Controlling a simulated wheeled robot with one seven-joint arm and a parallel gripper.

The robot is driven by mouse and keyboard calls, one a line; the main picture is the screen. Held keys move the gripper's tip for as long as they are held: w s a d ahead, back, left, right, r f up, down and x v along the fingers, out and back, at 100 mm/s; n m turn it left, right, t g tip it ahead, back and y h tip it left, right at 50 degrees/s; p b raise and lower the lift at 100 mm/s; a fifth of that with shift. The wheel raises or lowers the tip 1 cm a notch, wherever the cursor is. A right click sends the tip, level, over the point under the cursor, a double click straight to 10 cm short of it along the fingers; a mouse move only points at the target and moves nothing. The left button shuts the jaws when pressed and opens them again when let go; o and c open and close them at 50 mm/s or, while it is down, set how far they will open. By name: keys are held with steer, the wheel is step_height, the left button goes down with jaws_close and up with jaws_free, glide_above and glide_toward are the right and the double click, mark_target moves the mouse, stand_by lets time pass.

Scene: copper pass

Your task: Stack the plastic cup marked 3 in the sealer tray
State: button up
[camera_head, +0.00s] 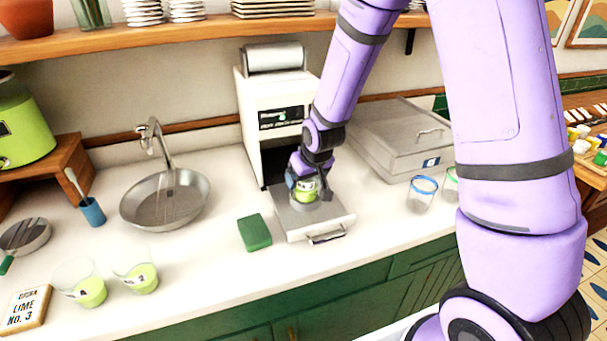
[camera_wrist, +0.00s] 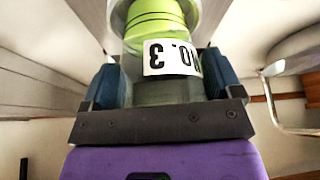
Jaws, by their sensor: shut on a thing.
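The clear plastic cup with green contents (camera_head: 306,196) is at the sealer tray (camera_head: 335,218). In the wrist view, the label on this cup (camera_wrist: 158,58) reads "NO. 3" upside down. My gripper (camera_head: 305,182) is shut on the cup, with a blue finger on each side in the wrist view (camera_wrist: 162,85). The grey tray is pulled out in front of the white sealer (camera_head: 267,105), which has a film roll on top. The cup looks upright over the back part of the tray. My gripper hides part of it, and I cannot tell whether its base is seated.
Two more cups with green contents, one marked 2 (camera_head: 141,277) and one with an unclear mark (camera_head: 88,288), stand at the front left beside a "LIME NO. 3" sign (camera_head: 24,309). A green sponge (camera_head: 254,232) lies left of the tray. A blue-rimmed cup (camera_head: 422,193) stands to the right.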

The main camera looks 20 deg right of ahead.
steer(key=shift+f, duration=0.2)
steer(key=shift+f, duration=0.2)
steer(key=o, duration=0.8)
steer(key=shift+c, duration=0.2)
